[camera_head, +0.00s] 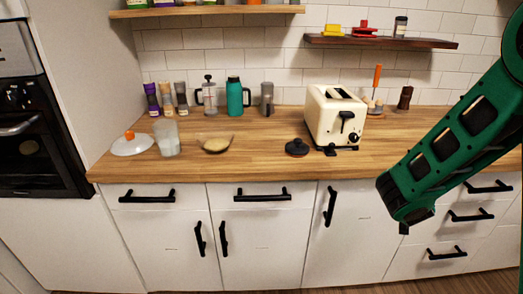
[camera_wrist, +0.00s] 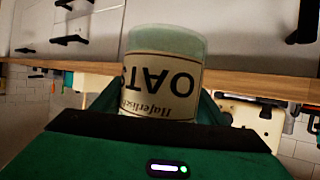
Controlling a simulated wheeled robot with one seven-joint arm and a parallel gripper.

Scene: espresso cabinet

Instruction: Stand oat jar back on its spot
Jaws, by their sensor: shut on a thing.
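The oat jar (camera_wrist: 160,75) is a pale cylinder with a cream label reading "OATS". The label reads upside down in the wrist view, where the whole room also appears inverted, so the jar looks roughly upright. My gripper (camera_wrist: 158,100) is shut on the jar, with a green finger on each side. The jar appears in front of the counter edge; whether it touches anything cannot be told. My gripper and the held jar do not show in the head view, where only my green arm is at the right.
Bottles stand along the wall. A dark shelf (camera_head: 380,41) hangs above. Front-right counter is clear.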

